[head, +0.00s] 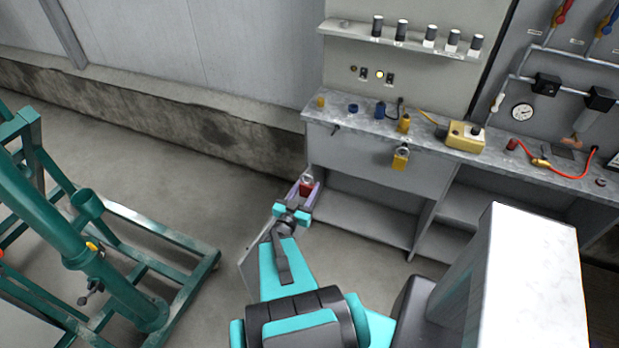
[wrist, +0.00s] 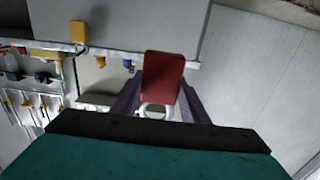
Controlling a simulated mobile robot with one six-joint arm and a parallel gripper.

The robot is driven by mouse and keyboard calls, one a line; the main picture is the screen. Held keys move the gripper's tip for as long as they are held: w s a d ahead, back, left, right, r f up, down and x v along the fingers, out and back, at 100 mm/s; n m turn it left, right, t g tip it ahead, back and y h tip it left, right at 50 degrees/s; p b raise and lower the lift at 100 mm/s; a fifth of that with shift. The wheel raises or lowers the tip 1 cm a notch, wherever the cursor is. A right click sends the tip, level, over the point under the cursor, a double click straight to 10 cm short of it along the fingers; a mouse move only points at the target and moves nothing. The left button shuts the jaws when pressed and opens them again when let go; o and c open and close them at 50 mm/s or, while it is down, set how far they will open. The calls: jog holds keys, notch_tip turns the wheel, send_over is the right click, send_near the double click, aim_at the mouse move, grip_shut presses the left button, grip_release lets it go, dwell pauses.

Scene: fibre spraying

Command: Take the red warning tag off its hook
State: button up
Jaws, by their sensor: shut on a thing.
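The red warning tag (head: 305,188) is between the fingers of my gripper (head: 304,192), just off the left front corner of the bench. In the wrist view the red tag (wrist: 164,75) lies between the two purple fingers of my gripper (wrist: 160,92), which is shut on it. A pale ring (wrist: 153,111) shows at the tag's end in the wrist view. A small dark hook-like piece (head: 335,130) sticks out of the bench front, with nothing seen hanging on it. Whether the tag's ring touches any hook cannot be told.
A yellow tag or lock (head: 400,159) hangs on the bench front to the right. The grey bench (head: 345,116) carries several small parts and a yellow box (head: 464,137). A green frame (head: 110,250) stands at the left. The floor (head: 190,185) between is clear.

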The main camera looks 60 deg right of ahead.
aim_at(305, 190)
jog(key=shift+a+p, duration=0.85)
jog(key=shift+a, duration=0.8)
